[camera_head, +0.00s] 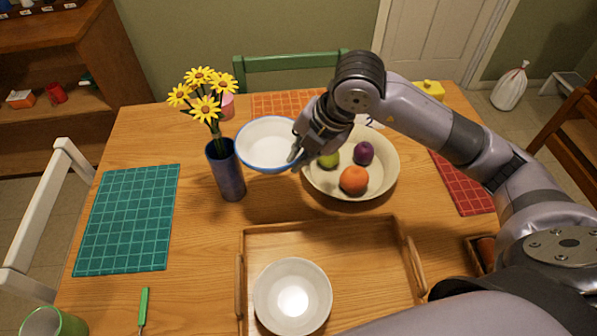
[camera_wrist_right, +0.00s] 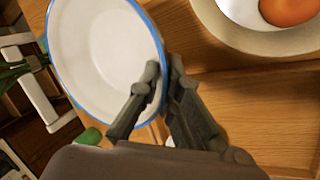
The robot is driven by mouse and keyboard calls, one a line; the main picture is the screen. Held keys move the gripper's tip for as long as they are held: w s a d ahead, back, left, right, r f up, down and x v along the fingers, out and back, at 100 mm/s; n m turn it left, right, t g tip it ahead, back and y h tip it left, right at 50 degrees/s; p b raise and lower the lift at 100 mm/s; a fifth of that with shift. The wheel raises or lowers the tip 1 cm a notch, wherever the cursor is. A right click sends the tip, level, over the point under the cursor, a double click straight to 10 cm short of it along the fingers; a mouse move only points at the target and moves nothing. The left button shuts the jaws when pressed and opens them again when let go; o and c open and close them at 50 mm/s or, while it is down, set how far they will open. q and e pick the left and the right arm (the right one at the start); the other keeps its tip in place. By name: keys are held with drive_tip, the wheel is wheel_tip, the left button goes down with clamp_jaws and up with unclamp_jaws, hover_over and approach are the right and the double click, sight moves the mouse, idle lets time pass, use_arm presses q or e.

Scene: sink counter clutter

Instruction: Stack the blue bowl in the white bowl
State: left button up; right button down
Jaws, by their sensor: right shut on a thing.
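The blue bowl (camera_head: 262,148), white inside with a blue rim, is at the back of the table between the vase and the fruit bowl. My right gripper (camera_head: 298,155) is shut on its right-hand rim. In the right wrist view, the blue bowl (camera_wrist_right: 95,55) has its rim between the two fingers of my right gripper (camera_wrist_right: 163,75). I cannot tell whether the bowl is clear of the table. The white bowl (camera_head: 290,275) stands upright and empty on the wooden tray at the front. My left gripper is not in view.
A blue vase (camera_head: 227,172) with yellow flowers stands left of the blue bowl. A cream bowl (camera_head: 385,178) with fruit is on the right. The wooden tray (camera_head: 350,245) has raised sides and handles. A green mat (camera_head: 128,220) lies left; a green cup (camera_head: 52,322) stands front left.

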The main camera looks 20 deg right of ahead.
sight(284, 171)
drive_tip(key=shift+r, duration=2)
drive_tip(key=n, duration=0.2)
drive_tip(key=a+n+g+y, duration=0.1)
drive_tip(key=n, duration=0.1)
drive_tip(key=s+a+n+g, duration=0.1)
drive_tip(key=n, duration=0.1)
drive_tip(key=shift+s+a+f+y, duration=0.1)
drive_tip(key=shift+f+y, duration=0.2)
drive_tip(key=shift+f, duration=0.1)
drive_tip(key=n+g, duration=0.1)
drive_tip(key=n, duration=0.2)
drive_tip(key=s+a+f+n+g, duration=0.1)
drive_tip(key=n+g, duration=0.1)
drive_tip(key=n, duration=0.2)
drive_tip(key=s+a+n+g, duration=0.1)
drive_tip(key=n, duration=0.3)
drive_tip(key=shift+s+a+f, duration=0.1)
drive_tip(key=shift+s+f, duration=0.1)
drive_tip(key=s+d+f+n+t+h, duration=0.1)
drive_tip(key=n+h, duration=0.3)
drive_tip(key=n, duration=1)
drive_tip(key=s+d+f+n+t+h, duration=0.1)
drive_tip(key=s+d+n+h, duration=0.2)
drive_tip(key=n, duration=1.2)
drive_tip(key=shift+s+d+f+h+p, duration=0.25)
drive_tip(key=shift+d+h+p, duration=0.2)
drive_tip(key=shift+d+h, duration=0.6)
drive_tip(key=shift+a, duration=0.25)
